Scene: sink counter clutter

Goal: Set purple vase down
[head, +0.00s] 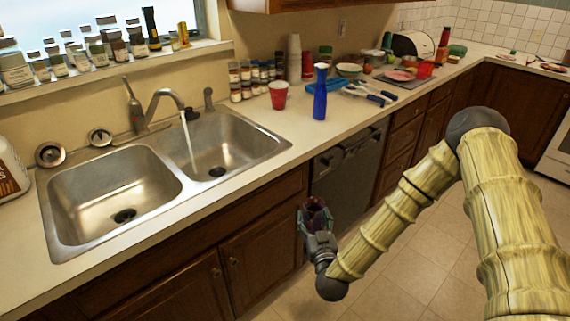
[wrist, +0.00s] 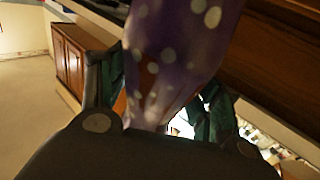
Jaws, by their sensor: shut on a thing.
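A purple vase with pale spots (wrist: 175,45) fills the upper middle of the wrist view. My gripper (wrist: 160,95) is shut on it, with a dark green finger on each side. In the head view the vase (head: 316,214) is small and dark, held at the end of my gripper (head: 318,232). It is in front of the lower cabinets and below the level of the counter top. The lower part of the vase is partly hidden by the gripper.
The counter (head: 330,140) has a bare strip along its front edge, right of the double sink (head: 115,190). A blue bottle (head: 320,95), a red cup (head: 278,95) and blue-handled tools (head: 370,95) stand or lie behind it. Jars line the back wall.

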